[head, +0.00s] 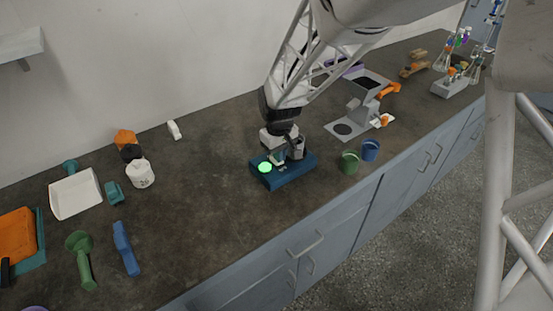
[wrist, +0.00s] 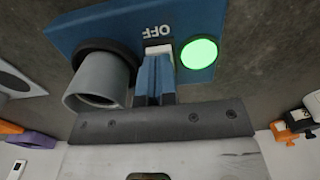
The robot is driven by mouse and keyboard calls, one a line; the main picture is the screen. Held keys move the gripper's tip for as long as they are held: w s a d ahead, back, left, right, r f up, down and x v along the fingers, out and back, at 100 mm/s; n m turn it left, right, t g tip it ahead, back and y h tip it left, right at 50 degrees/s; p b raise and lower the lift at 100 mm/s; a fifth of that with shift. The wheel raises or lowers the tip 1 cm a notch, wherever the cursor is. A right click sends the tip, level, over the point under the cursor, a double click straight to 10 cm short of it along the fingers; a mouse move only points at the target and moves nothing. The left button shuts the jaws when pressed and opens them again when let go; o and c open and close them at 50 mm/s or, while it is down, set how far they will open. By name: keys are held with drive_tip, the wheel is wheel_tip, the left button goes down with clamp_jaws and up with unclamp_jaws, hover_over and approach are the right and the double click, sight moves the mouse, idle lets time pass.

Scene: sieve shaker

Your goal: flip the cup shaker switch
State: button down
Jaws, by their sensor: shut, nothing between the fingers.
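The cup shaker is a blue box (head: 290,178) on the dark counter. It also fills the top of the wrist view (wrist: 120,25), where the letters OFF (wrist: 157,31) appear upside down. A round green light (wrist: 198,52) glows on it and also shows in the head view (head: 265,167). A grey cup (wrist: 100,80) sits on the shaker beside my fingers. My gripper (head: 279,160) is over the shaker; its shut, empty fingertips (wrist: 157,62) are at the small pale switch area (wrist: 158,48) just below the letters. The fingers partly hide the switch, so I cannot tell its position or whether they touch it.
A green cup (head: 349,163) and a blue cup (head: 370,150) stand right of the shaker, near the counter's front edge. A grey machine (head: 362,105) stands behind them. A white container (head: 140,173) and several tools lie to the left. The counter just left of the shaker is clear.

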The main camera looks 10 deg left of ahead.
drive_tip(key=shift+f, duration=0.45)
idle(0.6)
drive_tip(key=shift+r, duration=3.5)
